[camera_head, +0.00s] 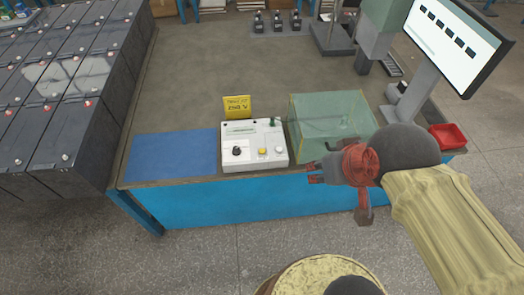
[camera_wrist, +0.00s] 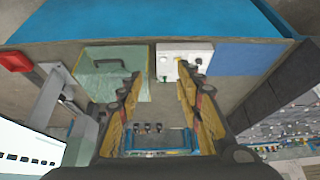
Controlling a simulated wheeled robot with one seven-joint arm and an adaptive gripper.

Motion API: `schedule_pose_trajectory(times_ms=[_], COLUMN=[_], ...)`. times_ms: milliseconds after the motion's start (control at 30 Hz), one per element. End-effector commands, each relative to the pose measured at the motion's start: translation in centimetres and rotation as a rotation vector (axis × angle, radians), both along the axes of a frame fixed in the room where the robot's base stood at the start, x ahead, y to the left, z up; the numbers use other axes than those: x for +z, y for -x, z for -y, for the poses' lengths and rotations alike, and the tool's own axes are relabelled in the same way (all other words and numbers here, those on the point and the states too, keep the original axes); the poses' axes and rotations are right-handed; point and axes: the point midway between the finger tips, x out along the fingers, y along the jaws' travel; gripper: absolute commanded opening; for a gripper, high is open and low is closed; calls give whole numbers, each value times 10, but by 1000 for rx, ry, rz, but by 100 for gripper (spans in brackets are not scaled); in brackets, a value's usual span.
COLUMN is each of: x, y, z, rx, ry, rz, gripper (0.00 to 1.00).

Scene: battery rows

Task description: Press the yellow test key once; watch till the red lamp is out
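The white tester box (camera_head: 254,146) stands at the front edge of the bench, with a black knob (camera_head: 237,151), a small display (camera_head: 240,130) and the yellow test key (camera_head: 262,152) on its top. A pale round part (camera_head: 279,150) sits right of the key. I cannot make out a lit red lamp on the box. My gripper (camera_head: 314,173) is to the right of the box, in front of the green clear case, apart from the key. In the wrist view its fingers (camera_wrist: 160,82) are spread and empty, and the box (camera_wrist: 183,58) shows beyond them.
A green clear case (camera_head: 330,125) stands right of the box and a blue mat (camera_head: 170,155) lies left. A yellow sign (camera_head: 237,106) stands behind the box. A monitor (camera_head: 455,40) and red tray (camera_head: 447,137) are at right. Battery rows (camera_head: 70,80) fill the left.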

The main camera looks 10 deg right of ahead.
Motion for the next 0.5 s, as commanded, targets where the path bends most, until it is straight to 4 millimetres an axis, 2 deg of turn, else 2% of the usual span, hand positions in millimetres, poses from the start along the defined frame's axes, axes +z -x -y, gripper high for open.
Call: schedule_pose_trajectory(times_ms=[500], x=[0], y=[0], z=[0], rx=[0], ry=[0], rz=[0], gripper=[4])
